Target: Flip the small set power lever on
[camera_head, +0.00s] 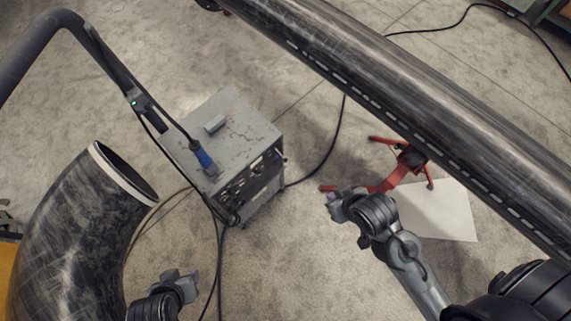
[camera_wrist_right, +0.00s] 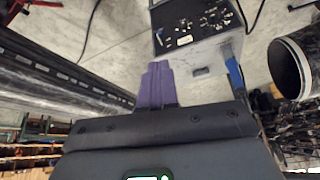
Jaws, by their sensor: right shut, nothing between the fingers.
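The small grey power set (camera_head: 230,125) stands on the floor left of centre in the head view. Its dark front panel (camera_head: 250,180) faces lower right and carries several small fittings; I cannot tell which one is the lever. The panel also shows at the top of the right wrist view (camera_wrist_right: 195,28). My right gripper (camera_head: 331,200) is to the right of the set, apart from it. Its purple fingers (camera_wrist_right: 158,82) are together with nothing between them. My left gripper (camera_head: 192,279) is at the bottom, below the set; its fingers are too small to judge.
A long dark pipe (camera_head: 400,85) crosses the upper right above a red stand (camera_head: 405,165). A pipe elbow (camera_head: 75,230) fills the lower left. Cables run over the floor. Bare floor lies between set and right gripper.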

